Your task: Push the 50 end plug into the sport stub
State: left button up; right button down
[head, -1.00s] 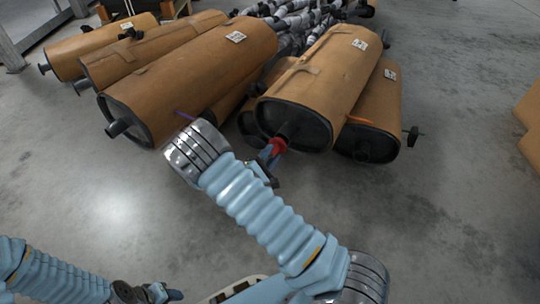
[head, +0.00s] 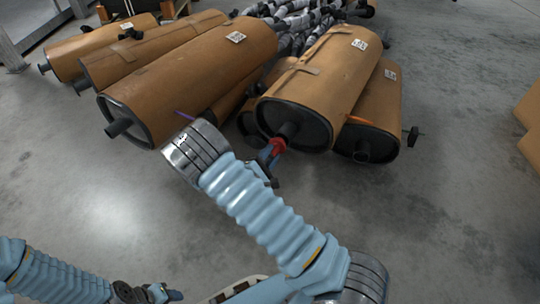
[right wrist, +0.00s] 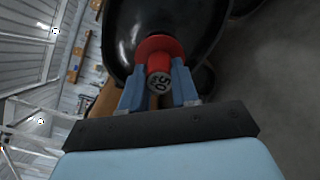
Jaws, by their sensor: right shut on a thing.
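The red end plug (head: 278,145) is held by my right gripper (head: 268,157) at the near end of a paper-wrapped muffler (head: 322,75). The plug is in line with that muffler's dark stub (head: 289,130) and looks close against it. In the right wrist view the plug (right wrist: 159,62) shows "50" on its grey end face, and the blue fingers of the right gripper (right wrist: 158,90) close on it from both sides. Its red flange faces the black end cap (right wrist: 195,22); the plug hides the stub mouth, so I cannot tell how deep it sits. My left gripper (head: 160,293) is low at the left, away from the mufflers.
Another wrapped muffler (head: 374,110) lies close on the right, its own stub facing me. Larger wrapped mufflers (head: 190,75) lie on the left, near my right arm. Grey pipes (head: 300,20) are piled behind.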

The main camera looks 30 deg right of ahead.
jog(key=shift+x, duration=1.45)
jog(key=c, duration=0.8)
grip_release()
jog(key=v, duration=1.3)
jog(key=shift+s+a+f+p, duration=0.1)
jog(key=shift+s+a+p, duration=0.1)
jog(key=shift+a+p, duration=0.2)
jog(key=shift+d, duration=0.1)
